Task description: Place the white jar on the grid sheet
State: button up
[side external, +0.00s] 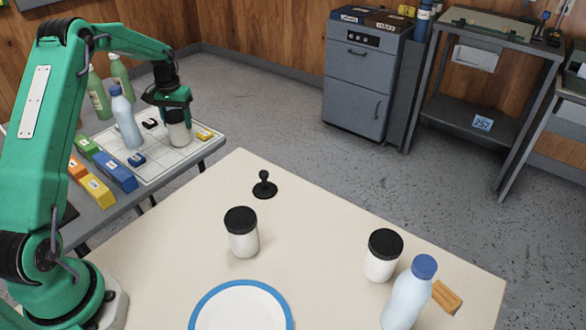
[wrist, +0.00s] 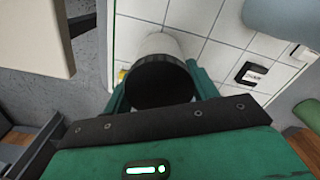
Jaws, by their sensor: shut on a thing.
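A white jar with a black lid (side external: 178,133) is between the fingers of my gripper (side external: 175,112), which is shut on it. The jar is upright over the white grid sheet (side external: 166,161) on the side table; I cannot tell whether its base touches the sheet. In the wrist view the jar (wrist: 160,46) shows its dark lid between the green fingers (wrist: 160,88), with the grid sheet (wrist: 207,20) behind it. Two more white jars with black lids, one (side external: 242,238) near the middle and one (side external: 381,262) to the right, stand on the cream table.
A pale blue bottle (side external: 126,122), a black item (side external: 150,124), a dark blue item (side external: 136,159) and a yellow item (side external: 204,135) are on the sheet near the jar. Coloured boxes (side external: 115,172) lie along its left. The cream table (side external: 320,215) holds a plate (side external: 240,310) and another bottle (side external: 408,295).

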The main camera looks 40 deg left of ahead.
jog(key=o, duration=1.3)
jog(key=shift+f, duration=0.1)
notch_tip(320, 180, up, 12)
dwell(0.4)
